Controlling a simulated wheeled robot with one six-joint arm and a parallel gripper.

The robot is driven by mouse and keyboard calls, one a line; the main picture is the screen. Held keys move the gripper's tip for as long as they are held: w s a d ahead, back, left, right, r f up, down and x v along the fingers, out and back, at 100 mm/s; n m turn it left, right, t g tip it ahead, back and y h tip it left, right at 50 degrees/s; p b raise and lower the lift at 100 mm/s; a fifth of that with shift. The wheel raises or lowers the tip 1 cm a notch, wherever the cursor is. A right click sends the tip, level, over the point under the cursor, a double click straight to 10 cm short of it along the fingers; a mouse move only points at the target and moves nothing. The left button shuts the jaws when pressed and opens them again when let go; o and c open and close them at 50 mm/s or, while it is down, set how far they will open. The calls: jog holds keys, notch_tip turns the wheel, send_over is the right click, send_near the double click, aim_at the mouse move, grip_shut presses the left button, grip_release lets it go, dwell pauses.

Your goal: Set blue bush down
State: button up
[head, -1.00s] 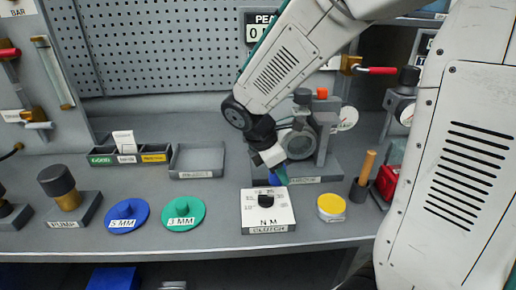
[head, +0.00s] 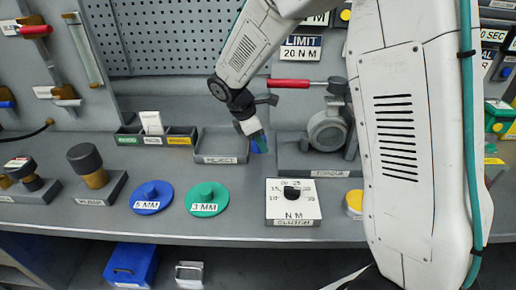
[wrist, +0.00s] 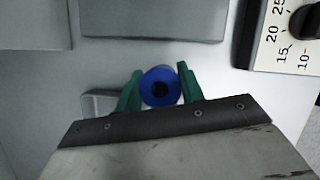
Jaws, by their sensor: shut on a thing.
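My gripper (head: 258,143) is shut on the blue bush, with its green fingers on either side of it. In the wrist view the bush (wrist: 161,87) is a blue ring with a dark hole, between the green fingertips (wrist: 160,90). In the head view the gripper is just right of the grey REJECT tray (head: 222,160), above the bench and behind the clutch box. The bush is small and partly covered by the fingers there. I cannot tell its height above the bench.
The white clutch box (head: 293,212) with a black knob stands in front to the right. The blue disc (head: 151,205) and green 3 MM disc (head: 207,209) lie left of it. The torque stand (head: 328,130) is behind right. A sorting tray (head: 152,135) stands left.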

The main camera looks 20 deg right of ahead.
aim_at(258, 149)
jog(key=shift+w+a+f, duration=0.15)
jog(key=shift+w+a, duration=0.1)
jog(key=shift+w, duration=0.3)
jog(key=shift+f, duration=1.65)
jog(key=shift+f, duration=0.1)
jog(key=o, duration=1.1)
jog(key=v, duration=1.2)
jog(key=shift+d, duration=0.1)
